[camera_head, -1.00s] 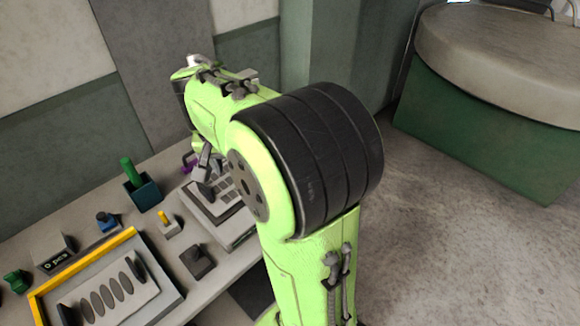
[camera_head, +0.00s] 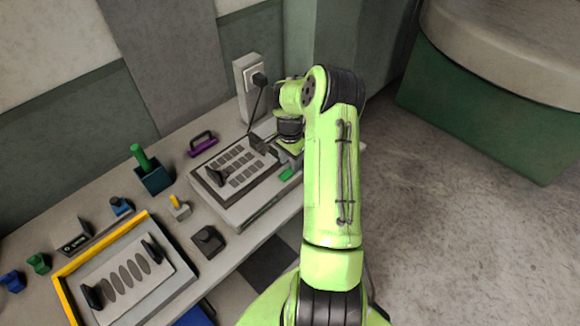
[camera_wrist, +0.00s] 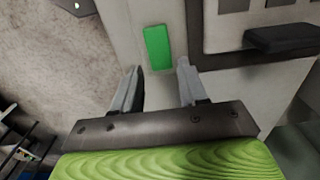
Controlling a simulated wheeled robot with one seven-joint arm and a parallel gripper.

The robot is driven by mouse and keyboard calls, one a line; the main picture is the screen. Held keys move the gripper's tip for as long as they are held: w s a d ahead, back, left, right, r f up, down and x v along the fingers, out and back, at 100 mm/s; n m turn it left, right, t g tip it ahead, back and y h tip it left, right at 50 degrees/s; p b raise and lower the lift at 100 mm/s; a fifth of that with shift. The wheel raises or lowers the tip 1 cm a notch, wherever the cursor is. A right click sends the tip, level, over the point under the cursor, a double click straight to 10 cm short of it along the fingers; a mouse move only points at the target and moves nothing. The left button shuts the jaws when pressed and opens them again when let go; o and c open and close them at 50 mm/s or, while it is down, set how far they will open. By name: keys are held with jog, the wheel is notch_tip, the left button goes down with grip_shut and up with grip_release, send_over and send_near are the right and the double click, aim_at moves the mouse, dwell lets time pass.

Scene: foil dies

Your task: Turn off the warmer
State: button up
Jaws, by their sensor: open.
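The warmer (camera_head: 243,213) looks to be the pale grey box with a dark-framed slotted plate on top, on the bench near the wall. A bright green rectangular switch (camera_head: 287,174) sits on its right end. The switch also shows close up in the wrist view (camera_wrist: 158,48). My gripper (camera_wrist: 160,72) is open and empty, its two fingers apart just short of the switch, with the switch roughly in line with the gap. In the head view my arm hides part of the warmer's right end and most of my gripper.
A purple handle (camera_head: 203,144), a dark pot with a green-handled tool (camera_head: 153,177), a small yellow-topped block (camera_head: 178,207) and a yellow-edged tray (camera_head: 62,290) lie left.

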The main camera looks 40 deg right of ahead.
aim_at(290, 171)
notch_tip(290, 171, down, 3)
jog(key=shift+f, duration=0.2)
jog(key=shift+c, duration=0.3)
